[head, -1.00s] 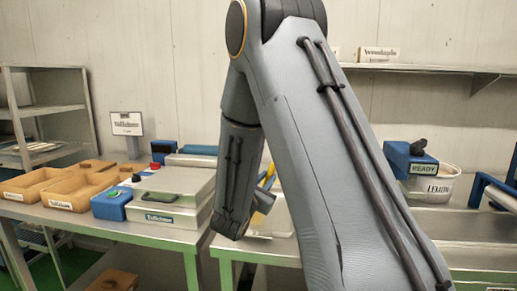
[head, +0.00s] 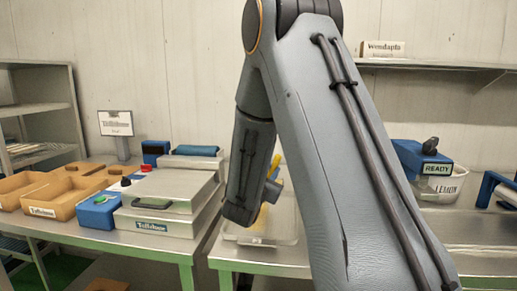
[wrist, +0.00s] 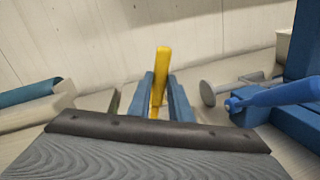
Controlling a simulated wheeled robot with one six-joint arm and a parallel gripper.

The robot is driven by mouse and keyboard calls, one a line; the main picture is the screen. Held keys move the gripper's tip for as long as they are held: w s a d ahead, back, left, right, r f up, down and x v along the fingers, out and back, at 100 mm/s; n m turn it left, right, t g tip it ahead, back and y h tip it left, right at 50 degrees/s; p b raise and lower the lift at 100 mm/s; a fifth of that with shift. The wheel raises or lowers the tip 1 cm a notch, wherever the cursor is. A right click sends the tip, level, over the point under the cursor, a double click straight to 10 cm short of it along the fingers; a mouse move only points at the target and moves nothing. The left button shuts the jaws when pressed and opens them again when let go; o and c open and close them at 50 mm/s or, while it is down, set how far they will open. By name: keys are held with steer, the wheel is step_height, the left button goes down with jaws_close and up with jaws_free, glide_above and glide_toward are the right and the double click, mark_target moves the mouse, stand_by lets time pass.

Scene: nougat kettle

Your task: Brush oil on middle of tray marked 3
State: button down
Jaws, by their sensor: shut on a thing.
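My gripper (wrist: 161,84) has two blue fingers in the wrist view. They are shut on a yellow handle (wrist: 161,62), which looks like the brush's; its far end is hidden. In the head view a yellow piece (head: 275,165) shows just behind my wrist, and more yellow shows lower, over a pale, see-through container (head: 282,232). I see no tray marked 3 and cannot make out any oil.
A metal case (head: 165,205) with a blue button box (head: 98,211) stands left on the bench. Tan bins (head: 60,197) are farther left. A blue READY unit (head: 421,158) and a white LEMON tub (head: 443,186) stand right. A blue lever (wrist: 285,95) is close right of my fingers.

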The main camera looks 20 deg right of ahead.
mark_target(274, 160)
steer(key=shift+w+d+r, duration=0.15)
steer(key=shift+w+r, duration=0.05)
steer(key=shift+w, duration=0.05)
steer(key=r, duration=0.1)
steer(key=r+p, duration=0.1)
steer(key=shift+s+r, duration=0.2)
steer(key=shift+r, duration=0.1)
step_height(274, 160, up, 5)
steer(key=p, duration=0.2)
steer(key=shift+w+p, duration=0.1)
steer(key=shift+p, duration=0.3)
stand_by(0.5)
steer(key=shift+w+d+f+y+p, duration=0.2)
steer(key=shift+w+d+y+p, duration=0.1)
steer(key=shift+w, duration=0.2)
steer(key=shift+w+d+f+y+p, duration=0.15)
steer(key=shift+w+d+y+p, duration=0.1)
steer(key=shift+w, duration=0.2)
steer(key=shift+r, duration=0.1)
